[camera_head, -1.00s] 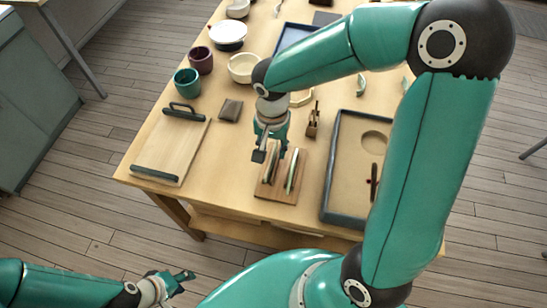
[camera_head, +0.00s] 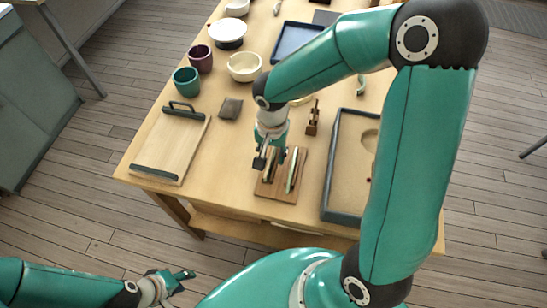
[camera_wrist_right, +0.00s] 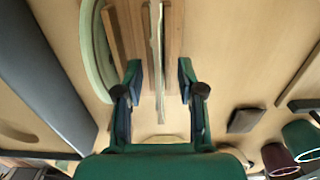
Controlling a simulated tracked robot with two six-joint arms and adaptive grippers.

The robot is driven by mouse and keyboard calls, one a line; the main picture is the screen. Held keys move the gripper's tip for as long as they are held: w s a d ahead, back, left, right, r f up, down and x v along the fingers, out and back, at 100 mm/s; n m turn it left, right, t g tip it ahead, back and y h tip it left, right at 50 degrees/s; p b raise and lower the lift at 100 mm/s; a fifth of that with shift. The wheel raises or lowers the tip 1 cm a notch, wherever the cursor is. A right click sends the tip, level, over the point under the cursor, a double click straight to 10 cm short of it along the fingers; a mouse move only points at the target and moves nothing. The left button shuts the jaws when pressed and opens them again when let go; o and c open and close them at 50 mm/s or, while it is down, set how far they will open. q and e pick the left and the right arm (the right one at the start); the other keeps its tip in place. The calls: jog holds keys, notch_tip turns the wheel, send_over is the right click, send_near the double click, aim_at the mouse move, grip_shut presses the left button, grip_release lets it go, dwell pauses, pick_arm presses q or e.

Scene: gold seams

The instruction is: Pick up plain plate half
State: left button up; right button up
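Two plate halves stand on edge in a wooden rack (camera_head: 276,194) near the table's front. My right gripper (camera_head: 270,160) is over the left half (camera_head: 271,171). In the right wrist view my right gripper (camera_wrist_right: 160,82) is open, with its fingers on either side of this half's thin pale edge (camera_wrist_right: 157,45) and gaps showing on both sides. The other half (camera_head: 292,170) stands to its right; its curved greenish rim shows in the right wrist view (camera_wrist_right: 92,50). I cannot tell which half is plain. My left gripper (camera_head: 182,281) appears open and empty, away from the table.
A dark-rimmed tray (camera_head: 342,217) lies right of the rack, partly behind my right arm. A wooden board (camera_head: 172,145) with dark handles lies left, with a small dark pouch (camera_head: 231,108) nearby. A small wooden stand (camera_head: 313,120) is behind the rack. Cups and bowls stand further back.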

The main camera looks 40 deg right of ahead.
jog(key=shift+f, duration=0.1)
dwell(0.3)
grip_shut()
